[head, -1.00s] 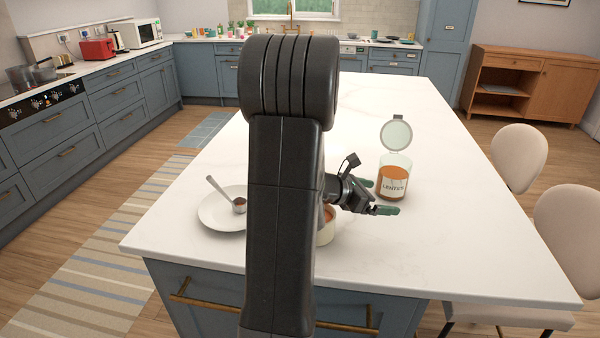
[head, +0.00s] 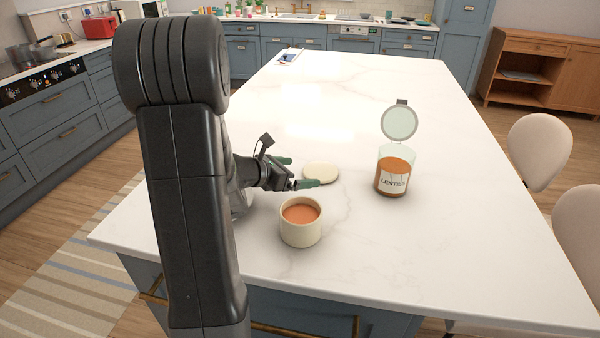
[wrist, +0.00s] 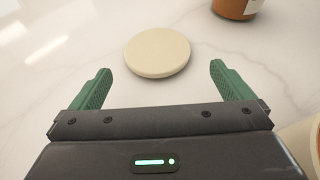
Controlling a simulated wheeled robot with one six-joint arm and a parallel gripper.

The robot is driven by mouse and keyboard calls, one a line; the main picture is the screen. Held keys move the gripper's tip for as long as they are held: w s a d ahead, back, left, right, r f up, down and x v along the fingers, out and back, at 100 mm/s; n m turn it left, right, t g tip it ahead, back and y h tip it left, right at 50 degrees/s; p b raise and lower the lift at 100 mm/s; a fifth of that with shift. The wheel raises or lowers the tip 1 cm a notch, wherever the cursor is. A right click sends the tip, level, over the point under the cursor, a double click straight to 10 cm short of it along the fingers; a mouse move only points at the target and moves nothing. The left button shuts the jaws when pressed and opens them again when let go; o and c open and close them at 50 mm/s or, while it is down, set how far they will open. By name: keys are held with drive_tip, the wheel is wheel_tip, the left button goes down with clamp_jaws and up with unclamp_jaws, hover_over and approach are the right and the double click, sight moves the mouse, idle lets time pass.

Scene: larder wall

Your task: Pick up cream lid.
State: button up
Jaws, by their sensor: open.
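The cream lid (head: 321,173) lies flat on the white island top, just beyond my gripper (head: 302,172) in the head view. In the wrist view the round cream lid (wrist: 157,52) lies ahead of my gripper (wrist: 160,82), roughly centred between the two green fingers. The fingers are spread open with nothing between them. The lid is apart from both fingers. A cream pot (head: 301,228) with orange-brown contents stands uncovered on the near side of my gripper.
A glass jar labelled as lentils (head: 393,172), its round lid raised, stands right of the cream lid. The pot's side (wrist: 306,140) shows at the wrist view's right edge. My arm hides the island's left part. The far island top (head: 340,100) is mostly clear.

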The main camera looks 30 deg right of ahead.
sight(320, 170)
drive_tip(key=shift+w+f, duration=0.15)
drive_tip(key=shift+w, duration=0.05)
drive_tip(key=shift+p+x, duration=0.4)
drive_tip(key=shift+x, duration=3.15)
drive_tip(key=shift+w, duration=0.1)
drive_tip(key=c, duration=0.8)
